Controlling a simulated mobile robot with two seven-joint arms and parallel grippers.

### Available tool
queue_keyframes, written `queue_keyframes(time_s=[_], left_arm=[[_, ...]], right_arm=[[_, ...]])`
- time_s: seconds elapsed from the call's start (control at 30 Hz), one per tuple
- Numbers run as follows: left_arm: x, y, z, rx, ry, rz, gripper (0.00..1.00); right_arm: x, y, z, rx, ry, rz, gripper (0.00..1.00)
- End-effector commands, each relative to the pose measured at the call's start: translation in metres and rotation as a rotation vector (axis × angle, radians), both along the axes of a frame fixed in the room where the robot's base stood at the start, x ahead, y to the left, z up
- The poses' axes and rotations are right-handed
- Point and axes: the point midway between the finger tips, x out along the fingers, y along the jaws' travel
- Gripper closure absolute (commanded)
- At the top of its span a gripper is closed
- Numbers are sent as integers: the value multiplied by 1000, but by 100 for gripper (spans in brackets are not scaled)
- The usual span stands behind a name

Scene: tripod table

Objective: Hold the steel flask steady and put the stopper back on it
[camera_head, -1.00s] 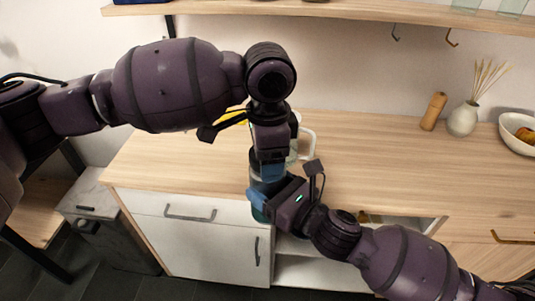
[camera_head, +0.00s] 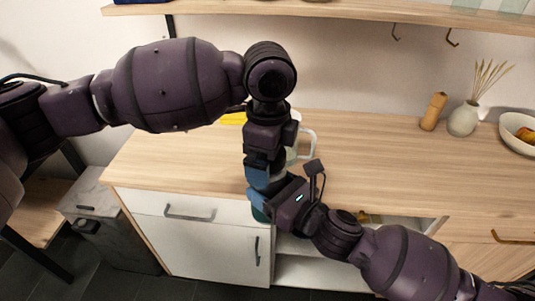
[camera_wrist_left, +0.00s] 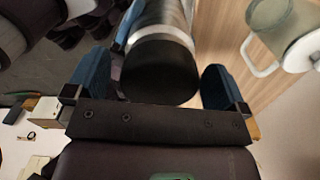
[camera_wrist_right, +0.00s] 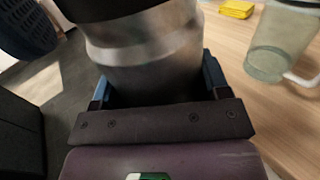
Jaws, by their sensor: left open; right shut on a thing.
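The steel flask (camera_wrist_right: 150,55) stands between the fingers of my right gripper (camera_wrist_right: 155,85), which is shut on its body. The black stopper (camera_wrist_right: 95,6) sits on the flask's mouth, above a steel band, in the right wrist view. In the left wrist view the stopper (camera_wrist_left: 160,72) lies between the blue fingers of my left gripper (camera_wrist_left: 157,80), with gaps at both sides. My left gripper is open and points down over the flask. In the head view my arms hide most of the flask; whether the stopper is fully seated I cannot tell.
A clear mug (camera_head: 306,146) with a white handle stands on the counter (camera_head: 390,160) close behind the flask. A yellow block (camera_wrist_right: 236,9) lies further back. A wooden mill (camera_head: 433,111), a vase (camera_head: 463,119) and a fruit bowl (camera_head: 514,128) stand at the right. The counter between is clear.

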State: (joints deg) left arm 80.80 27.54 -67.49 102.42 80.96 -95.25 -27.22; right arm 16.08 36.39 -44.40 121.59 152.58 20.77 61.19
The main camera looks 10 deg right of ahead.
Motion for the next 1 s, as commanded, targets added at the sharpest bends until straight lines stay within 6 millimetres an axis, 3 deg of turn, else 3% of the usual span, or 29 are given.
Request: queue_keyframes(time_s=[0.17, 0.63, 0.8, 1.0], left_arm=[[0, -1, 16, -2, -2, 0, 0], [1, -1, 100, 0, -2, 0, 0], [1, -1, 115, 0, -2, 1, 0], [1, 0, 120, 0, 0, 0, 0]], right_arm=[[0, 0, 2, 1, -3, 1, 97], [0, 0, 2, 1, -3, 1, 97], [0, 0, 2, 1, -3, 1, 97], [0, 0, 1, 1, -3, 1, 97]])
